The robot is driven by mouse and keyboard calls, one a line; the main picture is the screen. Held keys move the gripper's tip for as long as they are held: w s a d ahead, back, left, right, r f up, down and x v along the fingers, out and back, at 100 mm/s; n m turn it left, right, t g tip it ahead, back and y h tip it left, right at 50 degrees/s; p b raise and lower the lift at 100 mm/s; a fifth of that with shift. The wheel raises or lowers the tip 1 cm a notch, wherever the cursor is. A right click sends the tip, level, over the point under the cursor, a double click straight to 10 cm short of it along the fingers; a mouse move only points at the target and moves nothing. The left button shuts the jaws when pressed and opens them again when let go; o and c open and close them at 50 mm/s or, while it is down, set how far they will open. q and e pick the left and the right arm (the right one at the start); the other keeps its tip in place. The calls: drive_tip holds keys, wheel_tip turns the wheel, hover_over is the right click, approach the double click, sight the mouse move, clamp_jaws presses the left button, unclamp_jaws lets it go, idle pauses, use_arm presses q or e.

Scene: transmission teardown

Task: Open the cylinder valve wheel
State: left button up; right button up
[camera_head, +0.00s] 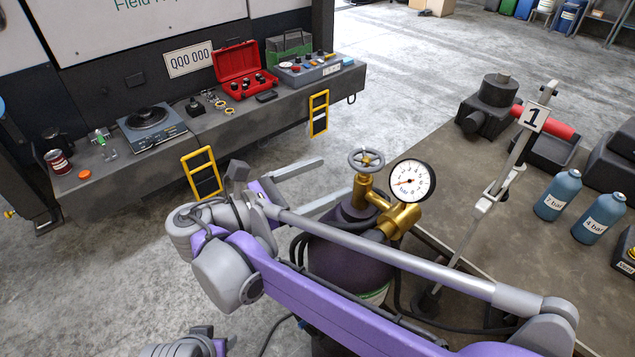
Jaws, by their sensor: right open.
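The valve wheel (367,160) is a small grey spoked handwheel on top of a brass valve (364,190). The valve sits on a dark purple cylinder (345,262), which my right arm partly covers. A white pressure gauge (411,181) marked bar is fixed to the brass body, its red needle pointing left to the low end of the scale. My right gripper (337,176) is open and empty, its two pale fingers pointing right toward the valve. The fingertips appear just left of the wheel and valve stem; contact cannot be told. My left gripper is out of view.
A workbench (560,260) at the right holds blue bottles (557,195), a stand with a "1" tag (534,117) and dark machine parts. A truck ledge (110,185) at the left carries a red case (243,75) and tools. Concrete floor between is clear.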

sight(379, 153)
drive_tip(key=shift+s+a, duration=0.25)
drive_tip(key=shift+a, duration=0.1)
drive_tip(key=shift+w+d+r+n+t+y+b, duration=0.1)
drive_tip(key=shift+d+n+t+y+b, duration=0.25)
drive_tip(key=shift+d+n+t, duration=0.5)
drive_tip(key=shift+d+r+t+y, duration=0.1)
drive_tip(key=shift+d+t+y, duration=0.15)
drive_tip(key=shift+d, duration=0.6)
drive_tip(key=p+x, duration=0.1)
drive_tip(key=x, duration=0.9)
drive_tip(key=shift+w, duration=0.25)
